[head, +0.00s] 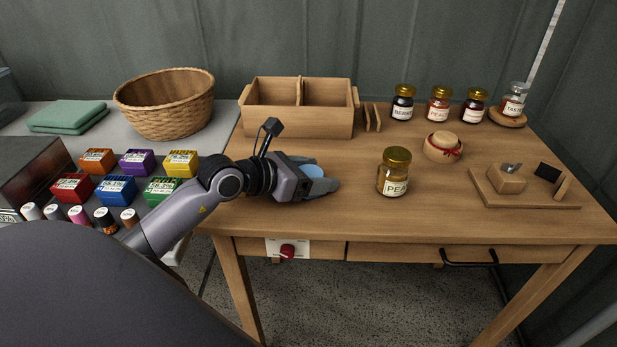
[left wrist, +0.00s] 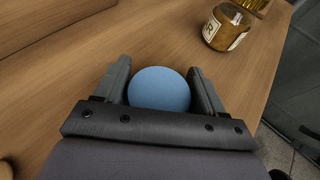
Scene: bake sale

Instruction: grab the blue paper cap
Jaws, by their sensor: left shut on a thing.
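The blue paper cap (head: 313,171) shows in the head view as a light blue patch at my left gripper, mostly hidden by its fingers. In the left wrist view the cap (left wrist: 159,90) is a smooth blue round top between the two fingers. My left gripper (head: 322,186) is low over the left part of the wooden table (head: 350,218) and is shut on the cap. It also shows in the left wrist view (left wrist: 158,82). I cannot tell whether the cap touches the table. My right gripper is in neither view.
A PEACH-type labelled jar (head: 395,175) stands right of the left gripper. A wooden divided box (head: 297,122) is behind it. A cloth-topped round item (head: 443,147) and a wooden board (head: 500,198) lie farther right. Several coloured boxes, including a green one (head: 163,191), are at left.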

